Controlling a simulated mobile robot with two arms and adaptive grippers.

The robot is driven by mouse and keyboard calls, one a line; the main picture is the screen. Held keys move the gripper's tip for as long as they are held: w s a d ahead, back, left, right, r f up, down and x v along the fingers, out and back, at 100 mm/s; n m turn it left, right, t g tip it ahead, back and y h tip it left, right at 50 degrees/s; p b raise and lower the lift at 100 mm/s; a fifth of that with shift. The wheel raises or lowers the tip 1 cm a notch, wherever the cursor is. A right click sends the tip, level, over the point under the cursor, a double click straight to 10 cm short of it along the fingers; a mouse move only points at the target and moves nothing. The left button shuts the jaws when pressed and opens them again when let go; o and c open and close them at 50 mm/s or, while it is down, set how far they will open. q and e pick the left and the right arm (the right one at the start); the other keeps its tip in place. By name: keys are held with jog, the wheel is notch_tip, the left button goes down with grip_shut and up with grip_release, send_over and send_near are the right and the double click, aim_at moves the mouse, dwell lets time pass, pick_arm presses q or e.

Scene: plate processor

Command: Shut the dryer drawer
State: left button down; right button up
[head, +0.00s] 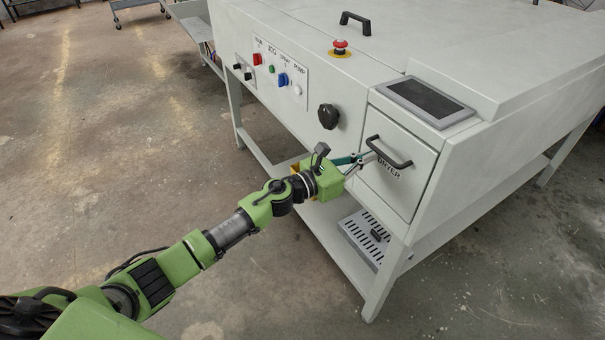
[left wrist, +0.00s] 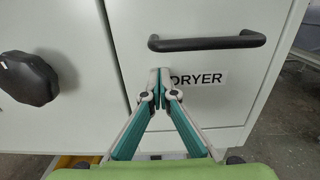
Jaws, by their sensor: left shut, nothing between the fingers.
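The dryer drawer (head: 397,178) is the light grey front panel with a black bar handle (head: 389,151) at the right end of the machine. It looks flush with the front, or nearly so. My left gripper (head: 371,156) is shut and empty, with its fingertips at the drawer front beside the handle. In the left wrist view the shut fingertips (left wrist: 160,72) are just below the handle (left wrist: 207,41), at the left of the DRYER label (left wrist: 198,78). I cannot tell whether they touch the panel. My right gripper is not in view.
A black knob (head: 328,116) sticks out left of the drawer. A screen (head: 425,101) lies above the drawer. A slotted grey tray (head: 361,236) is on the lower shelf. The floor at left is clear.

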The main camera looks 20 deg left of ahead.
pick_arm(q)
jog(key=v, duration=1.2)
jog(key=shift+f, duration=0.2)
jog(key=a+f+n+y, duration=0.35)
jog(key=f+n, duration=0.35)
jog(key=f, duration=0.3)
jog(key=a+f+n+y, duration=0.3)
jog(key=a+f+n, duration=0.2)
jog(key=f+n, duration=0.4)
jog(key=s+a+f+n+g+y, duration=0.2)
jog(key=s+f+n, duration=0.25)
jog(key=f, duration=0.45)
jog(key=s+a+f+n+g+y, duration=0.1)
jog(key=s+a+f+n, duration=0.1)
jog(key=s+f+n, duration=0.35)
jog(key=s+f+n+g+y+p, duration=0.15)
jog(key=s+f+n+g, duration=0.5)
jog(key=s+f, duration=1.25)
jog(key=s+d+f+n+g, duration=0.2)
jog(key=s+f+n, duration=0.1)
jog(key=s, duration=0.8)
jog(key=s+d+f+n+g, duration=0.2)
jog(key=s+n, duration=0.3)
jog(key=s, duration=0.7)
jog(key=shift+f+n, duration=0.35)
jog(key=shift+f, duration=0.05)
jog(key=shift+w, duration=0.1)
